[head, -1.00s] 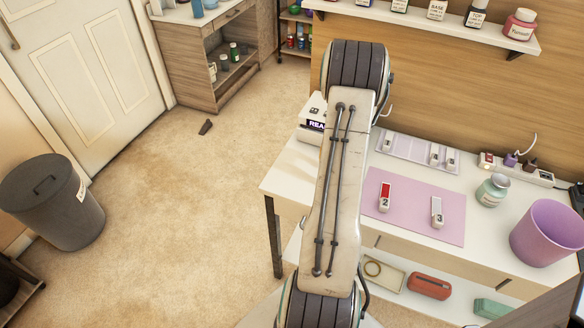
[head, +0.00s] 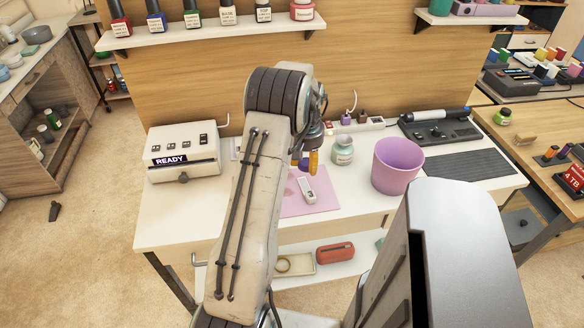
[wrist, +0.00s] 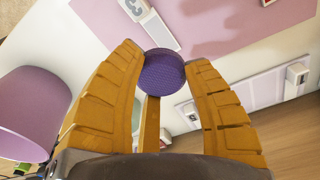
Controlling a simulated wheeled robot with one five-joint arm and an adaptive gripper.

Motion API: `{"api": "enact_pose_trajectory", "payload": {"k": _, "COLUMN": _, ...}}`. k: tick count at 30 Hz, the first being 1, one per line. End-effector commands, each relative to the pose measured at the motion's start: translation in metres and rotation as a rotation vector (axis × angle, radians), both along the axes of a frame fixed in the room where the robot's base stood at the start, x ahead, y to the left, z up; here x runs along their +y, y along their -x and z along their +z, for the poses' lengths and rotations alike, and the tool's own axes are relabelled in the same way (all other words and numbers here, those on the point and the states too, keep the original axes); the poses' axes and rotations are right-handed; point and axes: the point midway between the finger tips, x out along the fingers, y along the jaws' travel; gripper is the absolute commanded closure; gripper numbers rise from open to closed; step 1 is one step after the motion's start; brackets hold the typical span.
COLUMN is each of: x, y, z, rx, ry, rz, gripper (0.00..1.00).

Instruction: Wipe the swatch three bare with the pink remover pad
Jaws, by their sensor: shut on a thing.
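My gripper (wrist: 160,72), with yellow fingers, is shut on a round purple pad (wrist: 163,74) with a textured face. The pad looks purple rather than pink. In the head view my gripper (head: 305,163) hangs over the pink mat (head: 290,208), above and close to swatch three (head: 306,188). This swatch is a pale, narrow piece lying on the mat. In the wrist view a pale swatch (wrist: 163,32) lies beyond the pad, apart from it. My arm hides the mat's left part and swatch two in the head view.
A purple bin (head: 397,168) and a teal jar (head: 343,152) stand right of the mat. A white READY machine (head: 183,150) is at the left. A shelf of bottles (head: 210,26) runs above.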

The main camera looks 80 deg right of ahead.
Motion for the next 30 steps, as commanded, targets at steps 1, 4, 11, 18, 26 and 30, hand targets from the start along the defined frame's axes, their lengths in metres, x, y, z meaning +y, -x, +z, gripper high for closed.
{"api": "enact_pose_trajectory", "payload": {"k": 1, "x": 0.002, "y": 0.0, "z": 0.0, "rx": 0.002, "ry": 0.004, "rz": 0.015, "gripper": 0.88}}
{"api": "enact_pose_trajectory", "payload": {"k": 4, "x": 0.002, "y": -0.001, "z": -0.001, "rx": 0.003, "ry": 0.011, "rz": 0.031, "gripper": 0.88}}
{"api": "enact_pose_trajectory", "payload": {"k": 11, "x": 0.003, "y": -0.001, "z": -0.01, "rx": 0.003, "ry": 0.013, "rz": 0.036, "gripper": 0.88}}
{"api": "enact_pose_trajectory", "payload": {"k": 18, "x": 0.003, "y": -0.001, "z": -0.028, "rx": 0.003, "ry": 0.013, "rz": 0.035, "gripper": 0.88}}
{"api": "enact_pose_trajectory", "payload": {"k": 26, "x": 0.002, "y": -0.001, "z": -0.051, "rx": 0.003, "ry": 0.013, "rz": 0.035, "gripper": 0.88}}
{"api": "enact_pose_trajectory", "payload": {"k": 30, "x": 0.002, "y": -0.001, "z": -0.058, "rx": 0.003, "ry": 0.013, "rz": 0.035, "gripper": 0.88}}
